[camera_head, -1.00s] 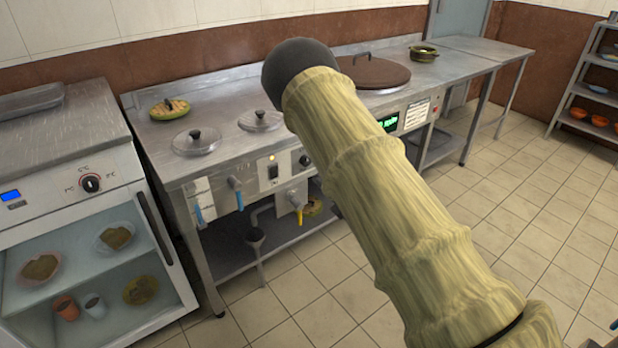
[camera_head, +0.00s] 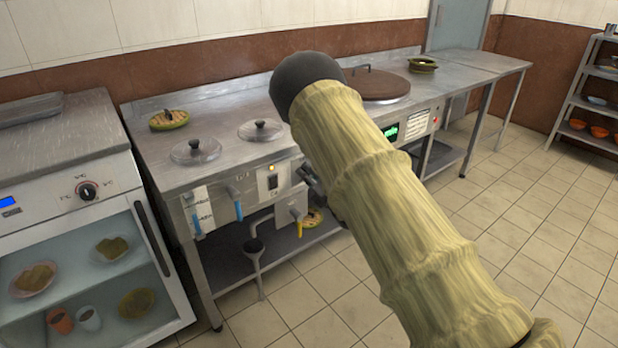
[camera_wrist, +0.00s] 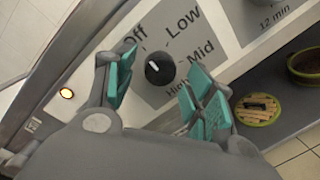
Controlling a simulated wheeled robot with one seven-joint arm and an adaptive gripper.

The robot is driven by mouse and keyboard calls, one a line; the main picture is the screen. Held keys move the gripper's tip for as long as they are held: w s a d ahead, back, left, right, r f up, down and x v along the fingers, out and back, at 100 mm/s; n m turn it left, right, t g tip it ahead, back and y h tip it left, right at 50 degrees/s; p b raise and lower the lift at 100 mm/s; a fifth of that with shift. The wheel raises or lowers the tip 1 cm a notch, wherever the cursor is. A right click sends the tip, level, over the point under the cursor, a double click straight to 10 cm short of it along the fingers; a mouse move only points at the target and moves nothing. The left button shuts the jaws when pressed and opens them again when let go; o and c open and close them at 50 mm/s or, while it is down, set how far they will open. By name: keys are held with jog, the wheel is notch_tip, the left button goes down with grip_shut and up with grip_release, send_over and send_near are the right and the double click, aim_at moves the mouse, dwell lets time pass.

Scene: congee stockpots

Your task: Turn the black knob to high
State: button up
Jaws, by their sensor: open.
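The black knob (camera_wrist: 160,68) sits on a grey dial plate marked Off, Low, Mid and High, seen in the wrist view. Its white mark points up-left, toward the Off label. My gripper (camera_wrist: 162,85) is open, with teal finger pads to the left and right of the knob. The knob lies between the pads in the picture, and neither pad appears to touch it. In the head view my gripper (camera_head: 311,178) shows only partly at the front panel of the steel counter (camera_head: 225,165), and my arm hides the knob there.
Two lidded pots (camera_head: 196,150) and a large brown lid (camera_head: 376,84) are on the counter. Blue and yellow tap handles stick out below the panel. The tiled floor is clear in front.

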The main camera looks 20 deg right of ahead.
jog(key=shift+w, duration=0.25)
jog(key=c, duration=1)
